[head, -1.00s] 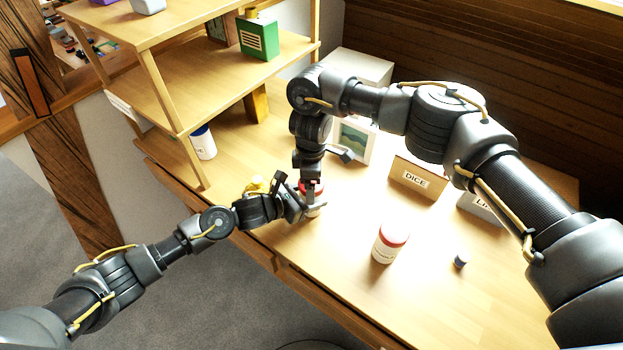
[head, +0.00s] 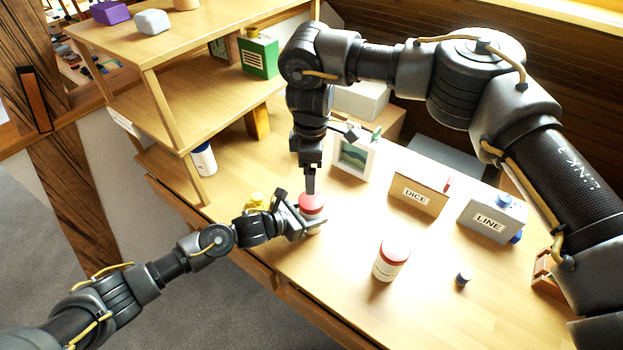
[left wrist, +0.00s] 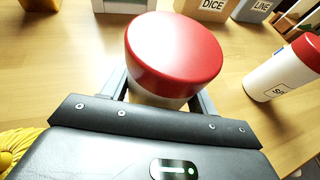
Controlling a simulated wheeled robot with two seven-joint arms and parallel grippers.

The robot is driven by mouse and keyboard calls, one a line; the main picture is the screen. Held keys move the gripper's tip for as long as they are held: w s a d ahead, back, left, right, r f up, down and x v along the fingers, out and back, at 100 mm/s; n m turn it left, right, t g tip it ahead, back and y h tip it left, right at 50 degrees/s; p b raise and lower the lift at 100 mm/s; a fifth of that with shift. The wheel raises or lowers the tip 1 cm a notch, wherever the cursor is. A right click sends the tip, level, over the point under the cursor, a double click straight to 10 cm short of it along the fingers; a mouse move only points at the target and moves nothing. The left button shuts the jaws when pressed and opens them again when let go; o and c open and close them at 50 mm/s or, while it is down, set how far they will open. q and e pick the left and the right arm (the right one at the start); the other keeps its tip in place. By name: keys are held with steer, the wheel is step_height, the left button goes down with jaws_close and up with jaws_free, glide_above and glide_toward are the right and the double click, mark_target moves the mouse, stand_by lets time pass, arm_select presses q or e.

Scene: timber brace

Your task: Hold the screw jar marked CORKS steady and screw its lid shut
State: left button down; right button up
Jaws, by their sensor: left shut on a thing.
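The held jar has a pale body (left wrist: 150,99), mostly hidden in the left wrist view; its label does not show. A wide red lid (left wrist: 174,52) sits on it and looks level; how tightly it is threaded I cannot tell. My left gripper (head: 312,222) is shut around the jar body below the lid, with one finger on each side. The jar stands upright near the table's front edge, its red lid (head: 311,202) showing in the head view. My right gripper (head: 310,190) points down just above the lid, its fingers seen edge-on. In the left wrist view the lid's top is bare.
A second white jar with a red lid (head: 391,260) stands to the right, near a small dark-capped item (head: 463,278). Behind are the DICE box (head: 417,197), the LINE box (head: 490,219) and a picture frame (head: 355,155). A shelf unit (head: 165,110) rises at left.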

steer(key=shift+r, duration=0.45)
arm_select(q)
steer(key=shift+c, duration=1.8)
jaws_free()
steer(key=b+v, duration=0.2)
steer(key=v, duration=0.8)
steer(key=shift+s+a, duration=0.3)
arm_select(e)
steer(key=shift+f, duration=1.1)
arm_select(q)
steer(key=shift+r, duration=0.1)
